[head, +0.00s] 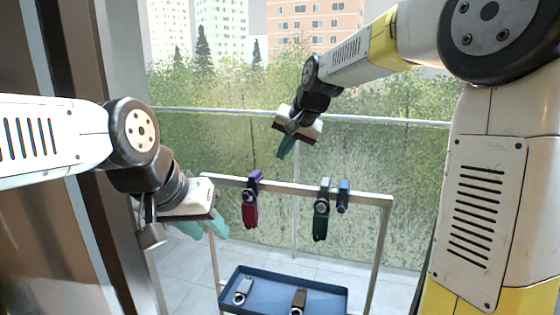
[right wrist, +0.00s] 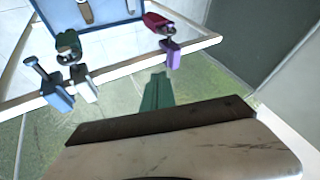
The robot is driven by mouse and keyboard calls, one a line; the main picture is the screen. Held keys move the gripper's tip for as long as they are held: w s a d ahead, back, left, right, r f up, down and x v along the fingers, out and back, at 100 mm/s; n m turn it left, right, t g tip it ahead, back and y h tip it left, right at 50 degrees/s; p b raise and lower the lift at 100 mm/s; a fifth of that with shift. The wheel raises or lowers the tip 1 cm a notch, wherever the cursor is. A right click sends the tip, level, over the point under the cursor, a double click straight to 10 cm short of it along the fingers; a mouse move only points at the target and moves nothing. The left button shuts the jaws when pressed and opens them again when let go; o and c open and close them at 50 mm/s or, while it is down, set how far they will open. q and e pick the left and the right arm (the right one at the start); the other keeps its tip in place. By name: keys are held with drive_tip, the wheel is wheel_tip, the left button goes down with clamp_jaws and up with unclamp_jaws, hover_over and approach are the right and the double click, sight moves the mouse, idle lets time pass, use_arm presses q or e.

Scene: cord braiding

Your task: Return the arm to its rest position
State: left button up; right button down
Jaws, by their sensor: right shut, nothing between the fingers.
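My right gripper (head: 285,147) is shut and empty, raised behind and above the rack's top bar. Its green fingertips show together in the right wrist view (right wrist: 157,92), clear of the clamps. My left gripper (head: 206,228) is at the left, near the rack's left post. Its teal fingers look spread apart, with nothing visible between them. No cord can be made out in either view.
A pale frame rack (head: 285,188) carries a purple-and-red clamp (head: 250,205), a grey-and-green clamp (head: 321,212) and a blue clamp (head: 343,197) on its top bar. Below, a blue tray (head: 262,299) holds a grey piece (head: 243,290) and a brown piece (head: 299,299).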

drive_tip(key=s+d+f, duration=0.2)
drive_tip(key=s+d, duration=0.3)
drive_tip(key=s, duration=0.4)
drive_tip(key=s+d+f+n+h, duration=0.1)
drive_tip(key=s+d, duration=0.4)
drive_tip(key=s, duration=0.4)
drive_tip(key=s+d+f+n+h, duration=0.1)
drive_tip(key=s+d, duration=0.4)
drive_tip(key=s, duration=0.5)
drive_tip(key=shift+f, duration=0.8)
